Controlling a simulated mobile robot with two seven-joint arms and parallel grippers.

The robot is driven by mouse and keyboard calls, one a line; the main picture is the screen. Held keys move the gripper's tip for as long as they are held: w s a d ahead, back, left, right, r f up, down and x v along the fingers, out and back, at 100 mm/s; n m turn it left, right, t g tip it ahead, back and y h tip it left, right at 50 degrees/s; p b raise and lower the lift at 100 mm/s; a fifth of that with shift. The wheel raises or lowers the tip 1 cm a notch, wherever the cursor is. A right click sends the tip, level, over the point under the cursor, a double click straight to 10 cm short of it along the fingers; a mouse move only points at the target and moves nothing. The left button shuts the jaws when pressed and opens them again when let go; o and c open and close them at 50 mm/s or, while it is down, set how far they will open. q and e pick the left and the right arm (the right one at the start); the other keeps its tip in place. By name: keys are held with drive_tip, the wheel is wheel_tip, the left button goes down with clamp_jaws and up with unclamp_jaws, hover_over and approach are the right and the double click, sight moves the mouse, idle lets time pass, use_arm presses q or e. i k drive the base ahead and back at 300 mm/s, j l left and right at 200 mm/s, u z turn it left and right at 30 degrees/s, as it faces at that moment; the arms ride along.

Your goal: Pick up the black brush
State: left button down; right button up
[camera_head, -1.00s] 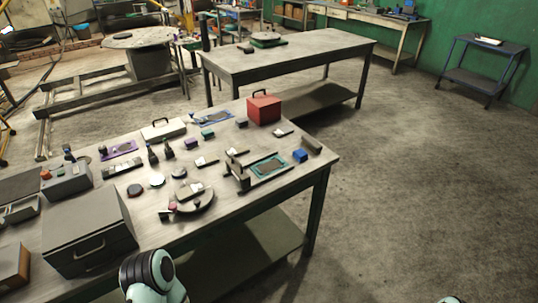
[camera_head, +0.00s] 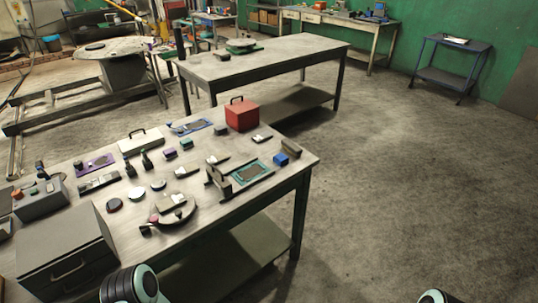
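I cannot tell for sure which item is the black brush; several small dark items lie on the near worktable (camera_head: 225,222). Among them are two dark upright bottle-like things (camera_head: 131,169) left of its middle and a small dark piece (camera_head: 145,230) by the round plate (camera_head: 184,215). Only rounded arm parts of mine show at the bottom edge, one left of the middle and one to the right. Neither gripper is in view, so nothing shows of what they hold.
A grey drawer box (camera_head: 65,255) and a grey control box (camera_head: 40,200) fill the table's left end. A red toolbox (camera_head: 241,116) stands at its far edge. A second worktable (camera_head: 270,60) stands behind. The floor (camera_head: 400,190) to the right is clear.

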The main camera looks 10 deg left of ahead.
sight(288, 146)
drive_tip(key=i+l, duration=0.3)
drive_tip(key=i, duration=0.15)
drive_tip(key=i+l, duration=0.3)
drive_tip(key=i, duration=0.15)
